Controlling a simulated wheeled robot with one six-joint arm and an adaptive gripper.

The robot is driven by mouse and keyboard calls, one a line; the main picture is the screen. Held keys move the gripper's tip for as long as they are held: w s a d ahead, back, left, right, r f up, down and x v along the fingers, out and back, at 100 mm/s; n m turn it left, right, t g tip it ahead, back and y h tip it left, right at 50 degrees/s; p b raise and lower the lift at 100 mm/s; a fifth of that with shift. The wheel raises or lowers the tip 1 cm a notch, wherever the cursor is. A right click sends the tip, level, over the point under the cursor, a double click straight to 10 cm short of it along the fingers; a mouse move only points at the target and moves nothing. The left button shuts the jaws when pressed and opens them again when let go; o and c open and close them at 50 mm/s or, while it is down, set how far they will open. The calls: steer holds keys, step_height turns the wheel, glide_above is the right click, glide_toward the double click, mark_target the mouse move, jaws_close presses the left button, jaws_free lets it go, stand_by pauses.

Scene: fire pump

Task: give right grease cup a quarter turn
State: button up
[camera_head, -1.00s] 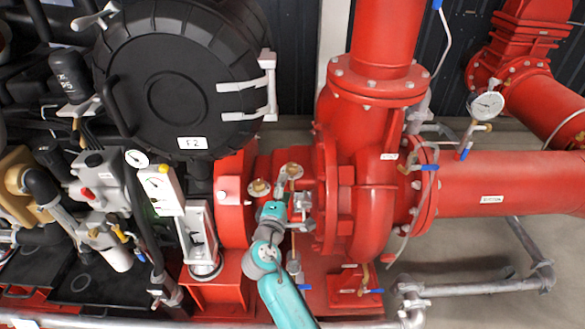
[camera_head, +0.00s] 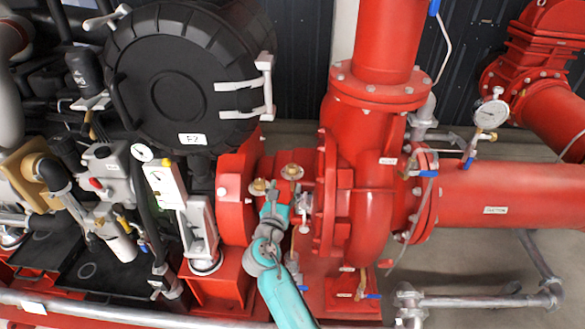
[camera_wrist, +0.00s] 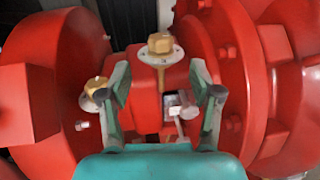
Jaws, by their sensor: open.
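The right grease cup (camera_head: 292,172) is a small brass cap on a round plate, between the black housing and the red pump. In the wrist view, the right grease cup (camera_wrist: 160,44) stands upright, just beyond the gap between my fingertips. The left grease cup (camera_head: 258,187) is a similar brass cap; in the wrist view, it (camera_wrist: 98,89) sits just beside my left finger. My gripper (camera_wrist: 160,82) is open, with one teal finger on each side and nothing between the pads. In the head view, my gripper (camera_head: 277,208) is just below the cups, its fingertips hard to make out.
The red pump casing (camera_head: 362,190) rises close on the right. A red flanged housing (camera_head: 237,200) is close on the left, with the black round cover (camera_head: 185,85) above. A small metal fitting (camera_wrist: 183,105) lies between my fingers, lower down.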

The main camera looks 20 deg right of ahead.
mark_target(291, 171)
steer(key=x, duration=1)
steer(key=shift+w, duration=0.1)
steer(key=c, duration=1.2)
